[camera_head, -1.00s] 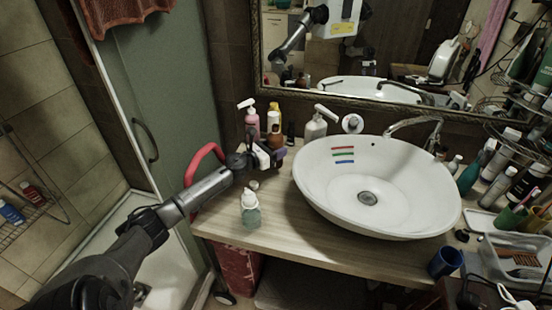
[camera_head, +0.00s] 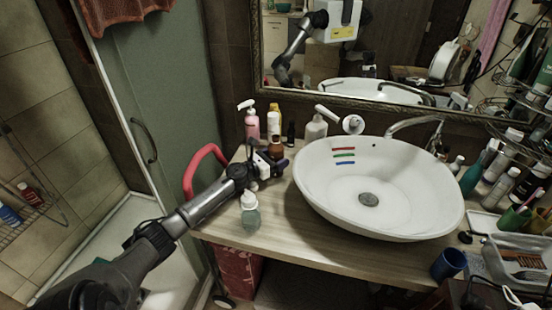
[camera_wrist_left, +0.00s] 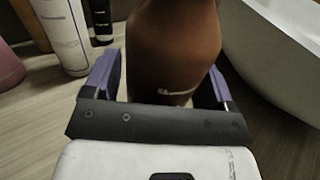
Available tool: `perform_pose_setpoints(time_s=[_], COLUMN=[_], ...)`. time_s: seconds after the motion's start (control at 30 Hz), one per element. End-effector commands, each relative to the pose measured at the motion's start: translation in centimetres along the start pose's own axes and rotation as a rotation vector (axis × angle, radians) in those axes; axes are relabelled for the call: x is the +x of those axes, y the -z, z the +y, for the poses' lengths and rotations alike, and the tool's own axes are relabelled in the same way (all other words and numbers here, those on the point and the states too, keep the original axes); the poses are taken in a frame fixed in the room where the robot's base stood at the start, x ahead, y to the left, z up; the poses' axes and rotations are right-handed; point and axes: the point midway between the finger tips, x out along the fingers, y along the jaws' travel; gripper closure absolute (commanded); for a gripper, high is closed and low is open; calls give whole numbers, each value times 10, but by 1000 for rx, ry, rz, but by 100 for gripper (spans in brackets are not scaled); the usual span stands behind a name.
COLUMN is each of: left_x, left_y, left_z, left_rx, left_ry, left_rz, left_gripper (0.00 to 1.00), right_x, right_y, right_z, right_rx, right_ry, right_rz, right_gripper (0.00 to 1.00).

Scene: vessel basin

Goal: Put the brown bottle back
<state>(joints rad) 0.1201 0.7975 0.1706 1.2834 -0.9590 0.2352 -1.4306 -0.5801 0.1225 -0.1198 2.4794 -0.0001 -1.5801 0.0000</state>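The brown bottle (camera_head: 276,151) is upright at the left of the sink, close in front of the row of bottles by the mirror. My left gripper (camera_head: 272,166) is around it, one purple finger on each side. In the left wrist view, the brown bottle (camera_wrist_left: 172,50) fills the space between the fingers of my left gripper (camera_wrist_left: 162,85), which look closed against it. The bottle's base is hidden, so I cannot tell whether it touches the counter. My right gripper is not in view.
A pink pump bottle (camera_head: 252,124), a yellow-topped bottle (camera_head: 273,119) and a small dark bottle (camera_head: 291,133) stand behind. A white pump bottle (camera_head: 316,128) is to the right. The sink (camera_head: 400,215) borders the right.

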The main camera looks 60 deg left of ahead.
Motion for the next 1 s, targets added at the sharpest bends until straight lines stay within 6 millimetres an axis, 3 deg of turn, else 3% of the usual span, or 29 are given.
perform_pose_setpoints(time_s=[0.47, 1.0], left_x=[-6, -85], left_y=[-2, -2], left_z=[0, 0], left_rx=[0, 0], left_ry=[0, 0], left_rz=[1, 2], left_gripper=[16, 16], right_x=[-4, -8], right_y=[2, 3], right_z=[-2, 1], right_rx=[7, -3], right_ry=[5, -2], right_rz=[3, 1], right_gripper=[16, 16])
